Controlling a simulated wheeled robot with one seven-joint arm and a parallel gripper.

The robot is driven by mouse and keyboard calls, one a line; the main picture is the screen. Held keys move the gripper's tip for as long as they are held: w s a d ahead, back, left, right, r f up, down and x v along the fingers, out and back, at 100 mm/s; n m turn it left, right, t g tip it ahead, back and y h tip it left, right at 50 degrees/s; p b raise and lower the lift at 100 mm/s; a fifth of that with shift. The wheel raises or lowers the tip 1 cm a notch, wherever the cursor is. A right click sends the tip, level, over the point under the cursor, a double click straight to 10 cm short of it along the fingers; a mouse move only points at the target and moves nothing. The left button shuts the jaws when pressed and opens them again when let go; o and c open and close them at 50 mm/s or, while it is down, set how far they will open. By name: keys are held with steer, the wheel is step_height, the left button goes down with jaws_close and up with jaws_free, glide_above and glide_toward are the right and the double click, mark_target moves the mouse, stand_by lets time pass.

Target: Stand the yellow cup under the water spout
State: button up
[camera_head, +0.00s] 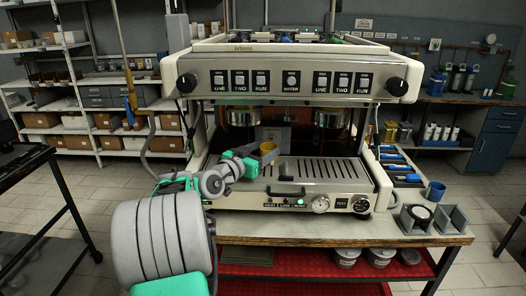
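The WATER button (291,81) is in the middle of the machine's front panel. The water spout below it is not clearly distinguishable.
The coffee machine (215,62) stands on a bench (330,231). Brewing heads hang at left (243,117) and right (329,119). The slotted drip tray (325,169) is clear right of the cup. A blue cup (435,191) and grey holders (417,219) stand at right.

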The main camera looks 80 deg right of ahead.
steer(key=shift+o, duration=1.1)
steer(key=shift+r, duration=0.15)
steer(key=b+v, duration=0.2)
steer(key=v, duration=1)
steer(key=shift+b, duration=0.35)
